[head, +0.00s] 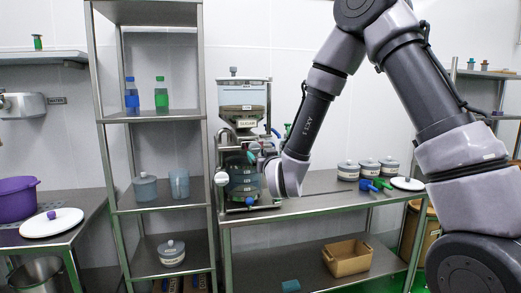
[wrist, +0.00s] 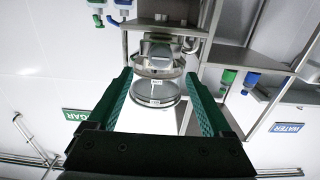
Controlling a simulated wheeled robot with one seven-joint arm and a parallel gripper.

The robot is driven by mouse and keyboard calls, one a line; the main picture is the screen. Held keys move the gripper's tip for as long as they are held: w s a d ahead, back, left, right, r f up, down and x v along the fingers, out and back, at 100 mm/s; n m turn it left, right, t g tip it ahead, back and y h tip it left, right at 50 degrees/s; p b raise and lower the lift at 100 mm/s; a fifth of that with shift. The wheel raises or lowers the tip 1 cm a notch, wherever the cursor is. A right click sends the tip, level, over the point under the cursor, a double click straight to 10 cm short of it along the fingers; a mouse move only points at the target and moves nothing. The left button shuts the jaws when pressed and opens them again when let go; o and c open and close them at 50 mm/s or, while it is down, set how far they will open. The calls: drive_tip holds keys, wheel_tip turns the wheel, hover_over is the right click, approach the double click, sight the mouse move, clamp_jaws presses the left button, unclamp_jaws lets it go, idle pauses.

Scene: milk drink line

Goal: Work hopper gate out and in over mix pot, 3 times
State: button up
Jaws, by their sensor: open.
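The hopper (head: 243,97) is a clear-walled box with a pale fill and a label, held in a metal frame on the steel table. My gripper (head: 258,156) is beside the frame, between hopper and pot height. In the wrist view my gripper (wrist: 160,98) has its two green fingers wide apart with nothing held. A clear round vessel (wrist: 155,92) with a small label shows beyond and between the fingers. I cannot make out the gate or whether it is out or in.
Three lidded grey jars (head: 369,170) and a white lid (head: 407,184) stand on the table to the right. A brown crate (head: 347,258) sits on the lower shelf. A steel rack (head: 160,118) with bottles and jars stands close on the left.

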sight(256, 149)
drive_tip(key=x, duration=0.8)
drive_tip(key=shift+w+a, duration=0.1)
drive_tip(key=shift+w, duration=0.05)
clamp_jaws()
